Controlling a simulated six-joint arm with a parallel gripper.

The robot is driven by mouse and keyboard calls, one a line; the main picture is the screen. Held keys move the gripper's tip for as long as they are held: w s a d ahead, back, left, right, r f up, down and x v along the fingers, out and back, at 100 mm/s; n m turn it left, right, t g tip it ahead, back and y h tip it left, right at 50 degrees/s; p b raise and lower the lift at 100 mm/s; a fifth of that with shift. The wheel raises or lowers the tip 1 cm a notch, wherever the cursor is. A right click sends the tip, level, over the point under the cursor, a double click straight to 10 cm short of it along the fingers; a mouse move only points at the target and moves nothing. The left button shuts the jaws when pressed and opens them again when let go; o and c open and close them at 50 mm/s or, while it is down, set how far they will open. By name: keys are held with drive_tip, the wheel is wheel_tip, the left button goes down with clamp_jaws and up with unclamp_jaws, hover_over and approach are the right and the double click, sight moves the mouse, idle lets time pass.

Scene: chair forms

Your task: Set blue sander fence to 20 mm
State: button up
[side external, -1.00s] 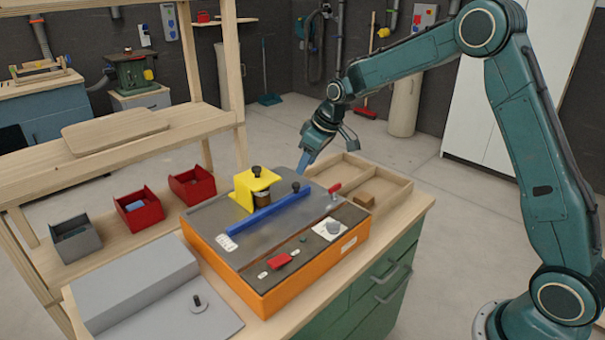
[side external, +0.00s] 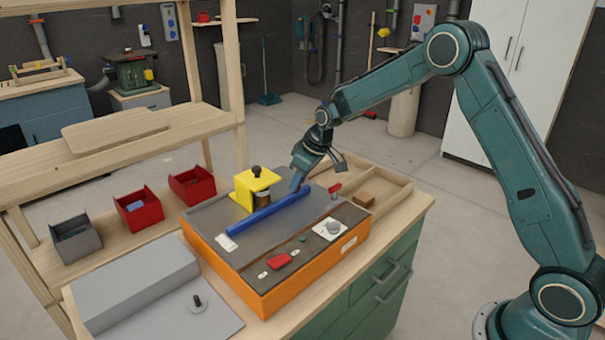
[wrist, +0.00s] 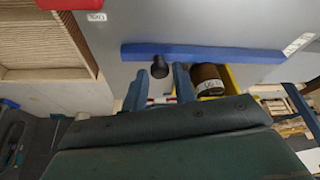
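The blue fence (side external: 270,214) lies across the grey top of the orange sander (side external: 262,290), in front of the yellow guard (side external: 245,190) and brown drum (side external: 262,196). The fence also shows in the wrist view (wrist: 220,54), with the labelled drum (wrist: 207,76) beside it. A black knob (wrist: 159,67) stands near the fence; the gripper hides it in the side view. My gripper (side external: 296,186) is low over the sander, behind the fence's right part. In the wrist view my gripper (wrist: 160,76) is open, its fingers on either side of the knob. Contact cannot be told.
A red lever (side external: 335,188) stands close right of my gripper. A white dial plate (side external: 334,229) and red switch (side external: 279,261) are on the front panel. A wooden tray (side external: 390,182) holds a brown block (side external: 363,199). Several small bins stand left of the sander.

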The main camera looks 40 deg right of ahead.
clamp_jaws()
drive_tip(key=shift+s, duration=0.5)
drive_tip(key=shift+o, duration=2.2)
unclamp_jaws()
drive_tip(key=shift+r, duration=0.15)
drive_tip(key=v, duration=1.3)
drive_tip(key=shift+s+r, duration=0.25)
